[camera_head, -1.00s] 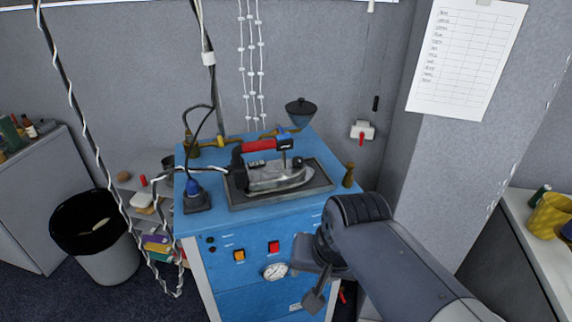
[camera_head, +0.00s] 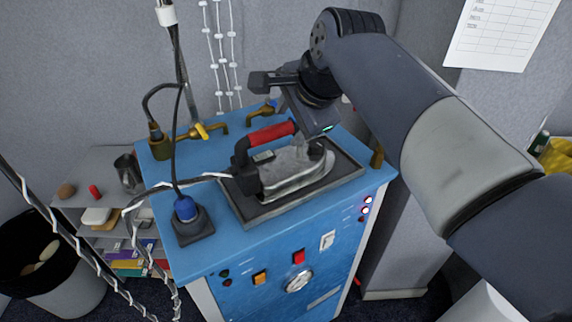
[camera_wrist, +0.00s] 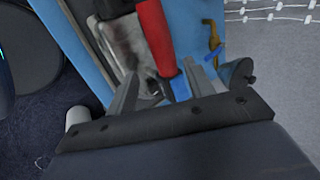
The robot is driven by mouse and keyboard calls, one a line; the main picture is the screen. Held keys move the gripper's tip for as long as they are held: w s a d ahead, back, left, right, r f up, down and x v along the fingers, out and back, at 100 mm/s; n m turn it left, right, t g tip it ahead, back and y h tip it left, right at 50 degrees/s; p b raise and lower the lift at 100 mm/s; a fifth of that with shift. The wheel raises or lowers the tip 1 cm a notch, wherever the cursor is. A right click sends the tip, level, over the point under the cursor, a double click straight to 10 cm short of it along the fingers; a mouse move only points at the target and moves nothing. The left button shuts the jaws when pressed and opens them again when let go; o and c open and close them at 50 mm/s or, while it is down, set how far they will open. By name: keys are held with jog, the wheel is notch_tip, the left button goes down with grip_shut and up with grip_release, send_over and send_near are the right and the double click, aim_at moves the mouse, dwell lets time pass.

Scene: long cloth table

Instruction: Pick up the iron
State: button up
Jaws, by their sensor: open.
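The iron (camera_head: 290,177) lies flat on a dark rest plate (camera_head: 344,174) on top of a blue steam station (camera_head: 235,272). Its red handle (camera_head: 270,132) is on the upper side, and a cord leaves its left end. My gripper (camera_head: 303,125) is just behind and above the handle's right end; its fingertips are mostly hidden in the head view. In the wrist view my gripper (camera_wrist: 163,85) is open, with the red handle (camera_wrist: 154,35) reaching in between the two fingers. I cannot tell whether either finger touches it.
A black cable rises from a blue plug (camera_head: 185,208) left of the iron. Brass taps (camera_head: 200,133) stand at the back left, and a brass post (camera_head: 377,156) at the right edge. A wrapped cable hangs at the left, near a shelf (camera_head: 85,205) and a bin (camera_head: 65,298).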

aim_at(283, 125)
jog(key=shift+w+p+x, duration=0.25)
jog(key=shift+p+x, duration=0.2)
jog(key=shift+x, duration=2.5)
jog(key=shift+a+r, duration=0.1)
jog(key=shift+r, duration=0.1)
grip_shut()
jog(key=shift+r, duration=0.25)
